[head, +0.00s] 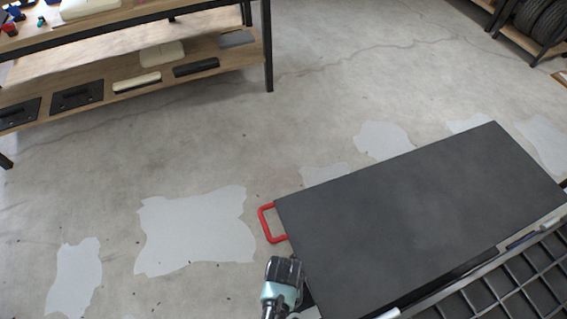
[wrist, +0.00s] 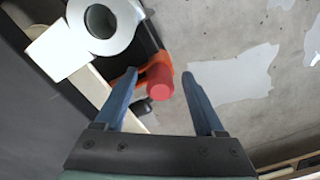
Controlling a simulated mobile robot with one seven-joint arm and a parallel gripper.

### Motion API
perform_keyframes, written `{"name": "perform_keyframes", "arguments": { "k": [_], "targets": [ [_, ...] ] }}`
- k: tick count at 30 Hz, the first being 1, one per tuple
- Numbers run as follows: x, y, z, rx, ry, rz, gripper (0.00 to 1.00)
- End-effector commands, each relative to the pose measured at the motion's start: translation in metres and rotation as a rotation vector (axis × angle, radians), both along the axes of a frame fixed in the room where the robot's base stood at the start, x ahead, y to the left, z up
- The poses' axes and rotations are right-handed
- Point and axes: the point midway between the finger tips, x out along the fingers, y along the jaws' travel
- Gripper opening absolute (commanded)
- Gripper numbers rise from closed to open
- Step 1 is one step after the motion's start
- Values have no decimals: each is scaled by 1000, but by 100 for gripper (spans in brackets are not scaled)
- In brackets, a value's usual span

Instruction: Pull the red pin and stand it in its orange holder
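In the wrist view the red pin (wrist: 160,84) shows as a short round red knob, seen nearly end-on. An orange part (wrist: 126,78), apparently the orange holder, lies just behind and around it. I cannot tell whether the pin stands in it or only in front of it. My gripper (wrist: 158,76) is open, its two blue fingers on either side of the pin, with a visible gap to each. In the head view my wrist is low beside the dark panel's near left corner; fingertips, pin and holder are hidden there.
A large dark panel (head: 420,205) with a red handle (head: 266,223) on its left edge lies above a metal grid (head: 520,285). A white ring-shaped part (wrist: 122,22) is close to my left finger. A shelf (head: 190,73) stands at back left; the floor between is clear.

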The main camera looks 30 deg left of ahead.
Motion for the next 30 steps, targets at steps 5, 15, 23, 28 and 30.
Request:
{"name": "perform_keyframes", "arguments": {
  "k": [5,15,23,28,30],
  "targets": [
    [0,0,1,0,0,0,71],
    [1,0,51,1,-4,0,71],
    [0,0,105,1,-3,0,71],
    [0,0,124,0,-1,0,71],
    [0,0,128,0,-1,0,71]
  ]
}}
